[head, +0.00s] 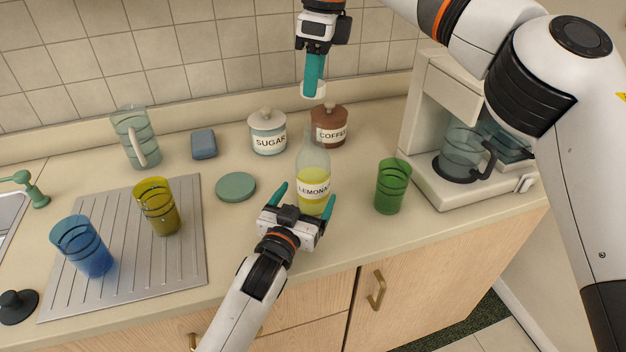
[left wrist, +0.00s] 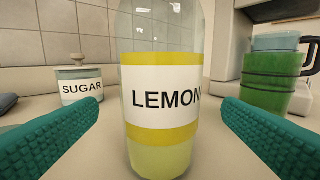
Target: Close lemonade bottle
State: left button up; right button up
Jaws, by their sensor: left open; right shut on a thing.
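The lemonade bottle (head: 313,172) stands upright on the counter, clear glass with yellow lemonade low inside and a white-and-yellow label. It fills the middle of the left wrist view (left wrist: 160,100). My left gripper (head: 306,193) is open, with its teal fingers on either side of the bottle and gaps showing in the left wrist view. My right gripper (head: 313,82) is above and behind the bottle, shut on a small white cap (head: 313,91) at its fingertips. The cap is apart from the bottle's neck.
Sugar jar (head: 267,133) and coffee jar (head: 329,126) stand behind the bottle. A green glass (head: 392,187) and the coffee machine (head: 425,130) are to the right. A green disc (head: 235,187) lies left of the bottle, beside the draining board (head: 190,270) with glasses.

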pick_arm(q)
jog(key=x, duration=0.6)
jog(key=shift+w, duration=0.15)
jog(key=c, duration=1.5)
jog(key=shift+o, duration=0.2)
pick_arm(e)
send_over(312, 128)
jog(key=shift+d+f, duration=0.2)
jog(key=shift+f, duration=2.3)
jog(key=shift+f, duration=0.1)
jog(key=shift+f, duration=0.8)
jog(key=shift+f, duration=0.55)
